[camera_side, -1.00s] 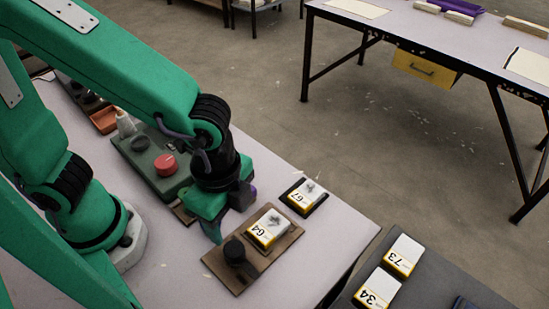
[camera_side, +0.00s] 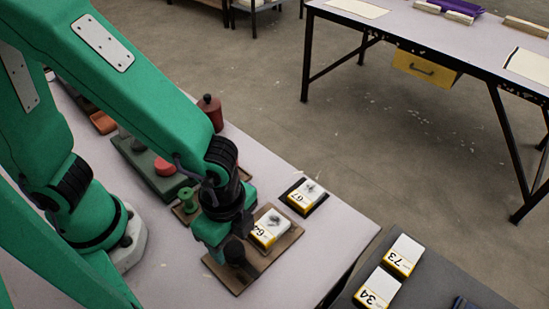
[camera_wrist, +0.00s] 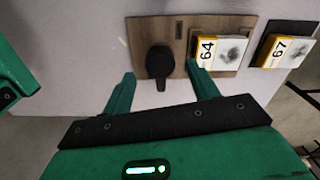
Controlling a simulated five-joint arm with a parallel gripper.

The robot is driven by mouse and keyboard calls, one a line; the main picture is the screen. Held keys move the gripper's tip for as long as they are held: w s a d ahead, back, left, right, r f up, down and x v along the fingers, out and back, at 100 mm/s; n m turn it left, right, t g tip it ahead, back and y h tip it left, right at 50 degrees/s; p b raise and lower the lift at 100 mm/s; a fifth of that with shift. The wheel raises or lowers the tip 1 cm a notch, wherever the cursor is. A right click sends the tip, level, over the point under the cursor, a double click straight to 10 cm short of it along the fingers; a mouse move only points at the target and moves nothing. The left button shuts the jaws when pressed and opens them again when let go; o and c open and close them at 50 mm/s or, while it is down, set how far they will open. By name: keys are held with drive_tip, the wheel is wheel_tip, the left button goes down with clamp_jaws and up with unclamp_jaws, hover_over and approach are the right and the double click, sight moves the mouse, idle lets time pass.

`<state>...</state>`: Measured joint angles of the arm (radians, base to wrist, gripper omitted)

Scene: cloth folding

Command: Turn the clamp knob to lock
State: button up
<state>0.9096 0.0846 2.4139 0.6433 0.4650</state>
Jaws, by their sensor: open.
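The black clamp knob (camera_side: 235,252) stands on a brown wooden board (camera_side: 239,286). In the wrist view the knob (camera_wrist: 158,60) has a short bar pointing toward my gripper. A white and yellow block marked 64 (camera_side: 269,231) sits on the same board, beside the knob; it also shows in the wrist view (camera_wrist: 222,50). My gripper (camera_wrist: 160,72) is open, with one finger on each side of the knob and a gap showing on both sides. In the side view my gripper (camera_side: 224,246) is low at the knob and partly hides it.
A block marked 67 (camera_side: 304,195) lies on a dark tray beyond the board. A green box with a red button (camera_side: 166,165), a green spool (camera_side: 187,200) and a red bottle (camera_side: 210,112) stand behind. Blocks 73 (camera_side: 404,255) and 34 (camera_side: 378,288) lie on a dark surface at right.

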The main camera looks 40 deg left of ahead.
sight(242, 259)
drive_tip(key=shift+f, duration=1.5)
drive_tip(key=shift+c, duration=0.5)
drive_tip(key=c, duration=0.9)
